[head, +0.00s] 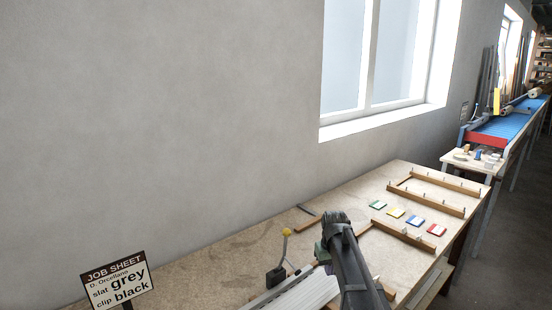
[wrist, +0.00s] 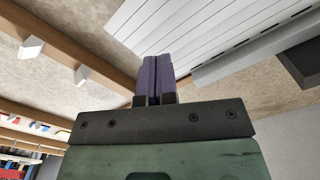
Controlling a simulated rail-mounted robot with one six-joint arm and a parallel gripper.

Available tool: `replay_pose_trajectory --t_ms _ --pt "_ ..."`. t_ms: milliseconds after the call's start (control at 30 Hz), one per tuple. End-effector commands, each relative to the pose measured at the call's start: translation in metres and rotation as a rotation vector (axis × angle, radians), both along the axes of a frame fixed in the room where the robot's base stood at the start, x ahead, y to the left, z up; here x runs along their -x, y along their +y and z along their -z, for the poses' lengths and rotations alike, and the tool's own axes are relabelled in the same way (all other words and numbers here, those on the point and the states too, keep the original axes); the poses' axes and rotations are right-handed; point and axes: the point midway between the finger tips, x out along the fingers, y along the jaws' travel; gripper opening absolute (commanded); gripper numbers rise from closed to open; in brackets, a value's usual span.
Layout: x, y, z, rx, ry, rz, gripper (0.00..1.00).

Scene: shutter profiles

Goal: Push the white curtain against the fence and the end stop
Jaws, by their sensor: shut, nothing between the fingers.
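The white curtain (wrist: 205,28), made of joined slats, lies on the bench at the upper right of the wrist view. It also shows in the head view (head: 302,293), partly hidden by my arm. My gripper (wrist: 155,62) has purple fingers that are shut with nothing between them. The fingertips are at the curtain's near edge; I cannot tell whether they touch it. A wooden bar (wrist: 65,47), perhaps the fence, runs diagonally left of the fingers, with bare bench between it and the curtain's left corner. I cannot make out the end stop for certain.
A grey slotted strip (wrist: 255,52) runs along the curtain's near side, with a dark block (wrist: 303,62) beyond it. Coloured cards (head: 397,212) and a wooden frame (head: 432,193) lie farther along the bench. A job sheet sign (head: 116,281) stands at left.

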Motion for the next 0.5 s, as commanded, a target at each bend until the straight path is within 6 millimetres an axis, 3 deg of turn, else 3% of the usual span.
replay_pose_trajectory --t_ms 500 --pt "0.0000 0.0000 0.0087 0.000 0.000 0.000 0.00"
